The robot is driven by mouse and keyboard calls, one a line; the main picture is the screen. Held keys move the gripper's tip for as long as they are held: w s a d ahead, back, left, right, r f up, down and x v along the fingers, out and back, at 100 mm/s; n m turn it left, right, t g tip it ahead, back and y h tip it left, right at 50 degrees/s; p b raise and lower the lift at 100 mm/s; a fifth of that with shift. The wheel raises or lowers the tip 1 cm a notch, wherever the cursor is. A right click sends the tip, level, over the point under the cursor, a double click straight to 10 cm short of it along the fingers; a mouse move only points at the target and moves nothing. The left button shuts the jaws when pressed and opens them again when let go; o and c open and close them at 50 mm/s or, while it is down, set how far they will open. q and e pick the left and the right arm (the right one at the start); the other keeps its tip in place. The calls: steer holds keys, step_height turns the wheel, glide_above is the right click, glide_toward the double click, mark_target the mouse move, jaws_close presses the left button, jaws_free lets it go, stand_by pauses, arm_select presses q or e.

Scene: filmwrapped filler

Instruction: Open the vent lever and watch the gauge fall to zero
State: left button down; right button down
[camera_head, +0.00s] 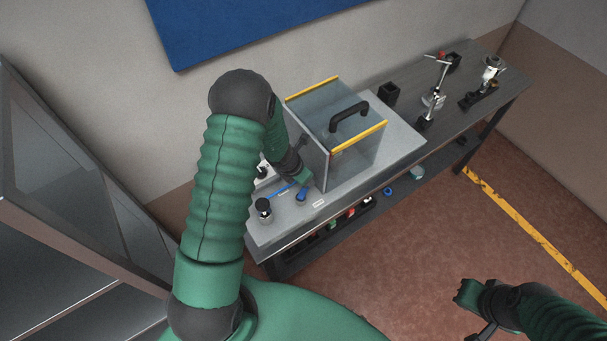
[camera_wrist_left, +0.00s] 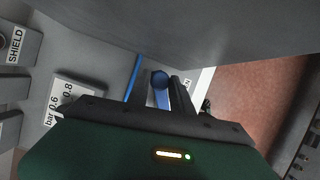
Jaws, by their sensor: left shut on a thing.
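The blue vent lever (camera_head: 300,196) stands at the near left end of the grey bench panel. My left gripper (camera_head: 302,182) reaches down over it. In the left wrist view the lever's blue head (camera_wrist_left: 160,80) sits between the two dark fingers of my left gripper (camera_wrist_left: 158,97), which is shut on it. A white label (camera_wrist_left: 68,93) with "bar", 0.6 and 0.8 shows there, partly covered by the gripper body; I see no needle. My right gripper (camera_head: 470,296) hangs over the floor at lower right; its jaw state is unclear.
A clear box (camera_head: 345,150) with yellow edges and a black handle stands right beside my left gripper. A black knob (camera_head: 264,206) is left of the lever. Metal stands (camera_head: 434,98) occupy the dark table's far end. The red floor (camera_head: 430,235) in front is open.

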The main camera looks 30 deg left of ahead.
arm_select(q)
steer(key=m+p, duration=0.1)
steer(key=d+m+h+p, duration=0.1)
steer(key=m, duration=0.1)
steer(key=shift+r, duration=0.15)
steer(key=shift+d+m+g+h+p, duration=0.25)
steer(key=shift+d+m+h+p, duration=0.1)
steer(key=shift+m, duration=0.45)
steer(key=shift+d+m+g+h+p, duration=0.25)
steer(key=shift+m+p, duration=0.1)
steer(key=shift+m, duration=0.45)
steer(key=c, duration=1.1)
jaws_free()
steer(key=shift+a, duration=0.1)
steer(key=shift+c, duration=0.2)
